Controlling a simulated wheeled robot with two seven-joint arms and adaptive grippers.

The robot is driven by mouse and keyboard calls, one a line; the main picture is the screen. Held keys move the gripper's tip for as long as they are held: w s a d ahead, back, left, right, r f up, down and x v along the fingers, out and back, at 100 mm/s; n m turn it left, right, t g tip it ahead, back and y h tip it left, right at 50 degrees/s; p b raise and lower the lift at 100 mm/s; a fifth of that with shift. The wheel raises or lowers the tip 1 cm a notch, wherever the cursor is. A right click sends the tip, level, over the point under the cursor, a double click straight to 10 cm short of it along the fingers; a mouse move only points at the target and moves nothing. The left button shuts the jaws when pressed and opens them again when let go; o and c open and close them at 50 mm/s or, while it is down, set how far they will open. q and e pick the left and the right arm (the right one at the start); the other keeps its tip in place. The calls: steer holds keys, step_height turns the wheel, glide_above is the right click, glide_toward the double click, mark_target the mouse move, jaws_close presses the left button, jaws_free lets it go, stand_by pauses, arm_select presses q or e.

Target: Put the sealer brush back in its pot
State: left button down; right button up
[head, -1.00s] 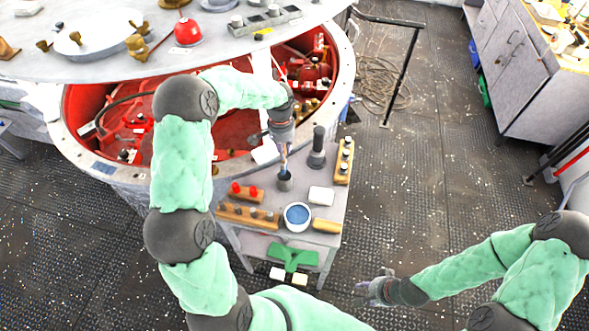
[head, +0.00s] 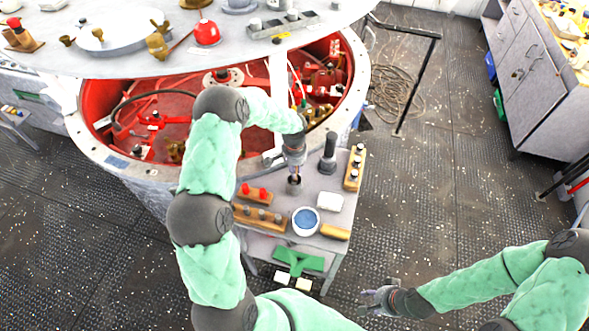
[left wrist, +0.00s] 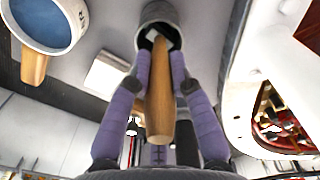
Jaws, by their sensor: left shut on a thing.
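My left gripper (head: 294,168) is over the small table, directly above a small dark grey pot (head: 294,187). In the left wrist view its two purple fingers (left wrist: 160,88) are shut on the wooden handle of the sealer brush (left wrist: 159,105). The brush's far end is at the mouth of the grey pot (left wrist: 158,14), seemingly just inside its rim; how deep it sits is hard to tell. The pot stands on the table. My right gripper (head: 372,302) is empty at lower right, over the floor, fingers apart.
The grey table (head: 335,218) holds a white tub with blue contents (head: 305,221), a tall dark cylinder (head: 328,155), a white block (head: 330,201) and wooden racks (head: 260,217) around the pot. A large round red-lined housing (head: 130,170) stands behind.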

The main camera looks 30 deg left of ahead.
arm_select(q)
steer(key=shift+f, duration=0.1)
steer(key=c, duration=1.1)
jaws_free()
steer(key=shift+r, duration=0.4)
step_height(320, 180, up, 12)
steer(key=shift+s+f, duration=0.1)
steer(key=shift+f, duration=0.1)
